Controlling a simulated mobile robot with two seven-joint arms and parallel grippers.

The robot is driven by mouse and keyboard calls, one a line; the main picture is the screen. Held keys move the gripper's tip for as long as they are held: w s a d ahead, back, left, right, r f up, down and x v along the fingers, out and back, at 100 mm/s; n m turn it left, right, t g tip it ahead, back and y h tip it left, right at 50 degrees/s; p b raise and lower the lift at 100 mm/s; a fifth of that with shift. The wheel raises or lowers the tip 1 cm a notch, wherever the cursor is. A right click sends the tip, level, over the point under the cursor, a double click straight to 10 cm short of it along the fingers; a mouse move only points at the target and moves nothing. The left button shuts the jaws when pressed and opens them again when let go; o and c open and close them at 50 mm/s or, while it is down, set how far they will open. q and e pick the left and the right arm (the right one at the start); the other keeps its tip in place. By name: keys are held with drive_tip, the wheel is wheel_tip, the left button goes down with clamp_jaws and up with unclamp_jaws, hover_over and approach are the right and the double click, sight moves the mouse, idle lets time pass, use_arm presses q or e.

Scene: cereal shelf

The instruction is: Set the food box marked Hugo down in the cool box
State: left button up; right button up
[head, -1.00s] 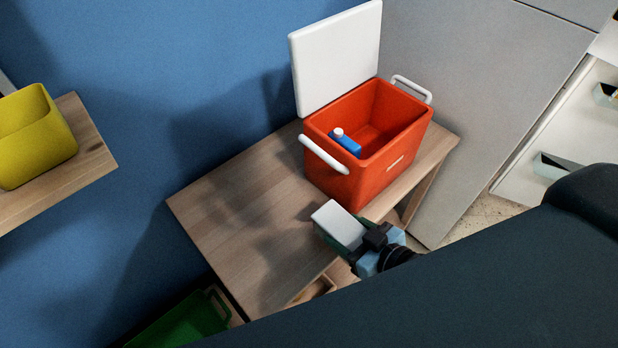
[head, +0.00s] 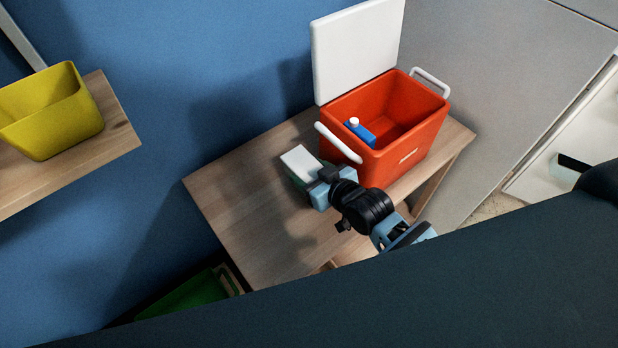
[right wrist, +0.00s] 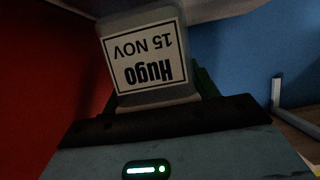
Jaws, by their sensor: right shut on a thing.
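The food box (head: 300,160) has a white lid and a green lower part. In the right wrist view its label (right wrist: 145,62) reads "Hugo 15 NOV", upside down. My right gripper (head: 315,180) is shut on it and holds it over the wooden table, left of the cool box and outside it. The cool box (head: 405,150) is red with its white lid (head: 357,50) standing open. A blue bottle (head: 360,132) with a white cap lies inside at its left end; the rest of the visible inside is empty. My left gripper is not in view.
The cool box's white handle (head: 338,143) stands up on the side near the food box. The wooden table (head: 235,205) has bare room at left. A yellow bin (head: 55,115) sits on a shelf at far left. A green crate (head: 185,298) is below the table.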

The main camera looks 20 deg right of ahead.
drive_tip(key=shift+w+a, duration=0.2)
drive_tip(key=shift+w, duration=0.25)
drive_tip(key=shift+f, duration=1.65)
drive_tip(key=shift+f, duration=0.2)
drive_tip(key=o, duration=1.2)
drive_tip(key=shift+s, duration=0.1)
drive_tip(key=shift+r, duration=0.1)
